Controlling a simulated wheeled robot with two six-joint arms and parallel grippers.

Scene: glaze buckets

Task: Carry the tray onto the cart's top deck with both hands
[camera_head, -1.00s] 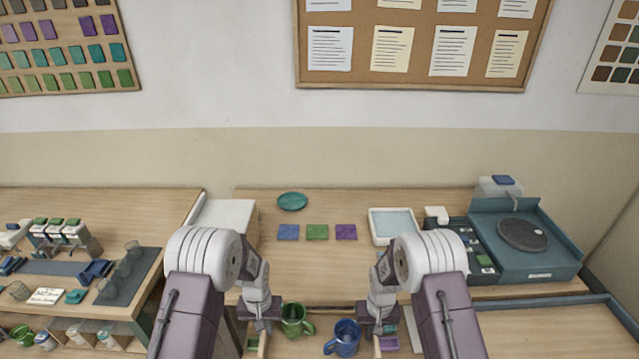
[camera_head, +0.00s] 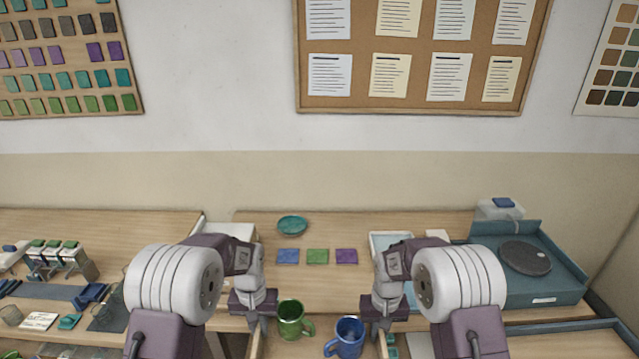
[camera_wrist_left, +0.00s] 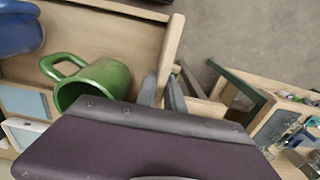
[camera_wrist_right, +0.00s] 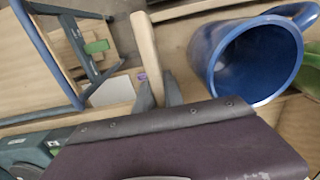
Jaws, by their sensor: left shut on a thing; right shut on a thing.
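The wooden tray (camera_head: 256,345) is between my two grippers at the bottom of the head view, mostly cut off. It carries a green mug (camera_head: 291,320) and a blue mug (camera_head: 346,338), both upright. My left gripper (camera_head: 254,318) is shut on the tray's left side, on a pale wooden bar (camera_wrist_left: 172,50) in the left wrist view. My right gripper (camera_head: 374,325) is shut on the right-side bar (camera_wrist_right: 147,50). A blue-edged wooden surface (camera_head: 570,344) at lower right may be the cart's top deck; I cannot be sure.
A cluttered bench (camera_head: 110,235) stands at left. A corkboard (camera_head: 415,100) hangs on the wall.

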